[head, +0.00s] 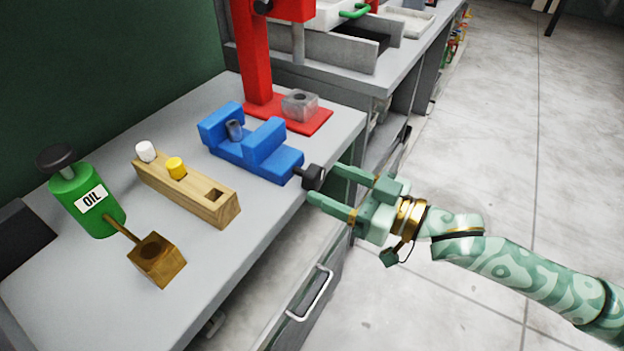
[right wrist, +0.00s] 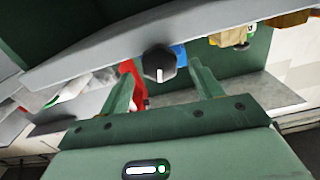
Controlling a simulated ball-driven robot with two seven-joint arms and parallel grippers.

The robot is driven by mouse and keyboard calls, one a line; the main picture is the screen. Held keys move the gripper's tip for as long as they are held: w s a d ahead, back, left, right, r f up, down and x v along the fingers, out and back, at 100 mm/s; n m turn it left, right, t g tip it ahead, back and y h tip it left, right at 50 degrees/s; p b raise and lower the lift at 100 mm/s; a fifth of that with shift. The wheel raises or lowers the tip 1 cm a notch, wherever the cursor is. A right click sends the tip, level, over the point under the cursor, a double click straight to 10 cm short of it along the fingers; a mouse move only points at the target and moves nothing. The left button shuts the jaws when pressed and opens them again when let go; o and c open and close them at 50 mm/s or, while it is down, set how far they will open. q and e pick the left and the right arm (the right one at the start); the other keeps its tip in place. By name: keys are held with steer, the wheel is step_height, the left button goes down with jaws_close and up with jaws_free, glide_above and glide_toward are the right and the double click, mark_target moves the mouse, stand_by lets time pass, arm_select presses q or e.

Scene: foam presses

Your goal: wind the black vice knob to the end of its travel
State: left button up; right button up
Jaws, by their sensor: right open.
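The black vice knob (head: 313,177) sticks out from the front end of the blue vice (head: 265,150), past the table's front edge. My right gripper (head: 322,184) is open, with its two green fingers on either side of the knob in the head view. In the right wrist view the knob (right wrist: 159,63) lies between and just beyond the fingertips (right wrist: 160,77), with a gap on both sides. No contact shows. A grey cylinder (head: 235,130) stands between the vice jaws. My left gripper is not in view.
A red press (head: 257,60) with a grey block (head: 299,105) on its base stands behind the vice. A wooden block (head: 200,195) with pegs, a green oil can (head: 90,202) and a brass box (head: 158,262) stand to the left. The floor (head: 480,130) at right is clear.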

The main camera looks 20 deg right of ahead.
mark_target(320, 180)
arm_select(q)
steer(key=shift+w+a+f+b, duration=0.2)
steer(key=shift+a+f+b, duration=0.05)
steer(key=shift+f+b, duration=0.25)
arm_select(e)
steer(key=shift+x, duration=2.1)
steer(key=c, duration=1)
steer(key=shift+r+p, duration=0.25)
steer(key=shift+p, duration=0.1)
steer(key=n+p, duration=0.1)
steer(key=p, duration=0.1)
steer(key=n+p, duration=0.1)
steer(key=p, duration=0.1)
steer(key=shift+r, duration=0.3)
steer(key=shift+f+n+p, duration=0.3)
steer(key=shift+n+p, duration=0.25)
steer(key=shift+n, duration=0.05)
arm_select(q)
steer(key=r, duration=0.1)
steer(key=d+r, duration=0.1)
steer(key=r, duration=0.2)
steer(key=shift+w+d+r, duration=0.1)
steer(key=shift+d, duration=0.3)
arm_select(e)
steer(key=shift+f, duration=0.2)
steer(key=o, duration=1)
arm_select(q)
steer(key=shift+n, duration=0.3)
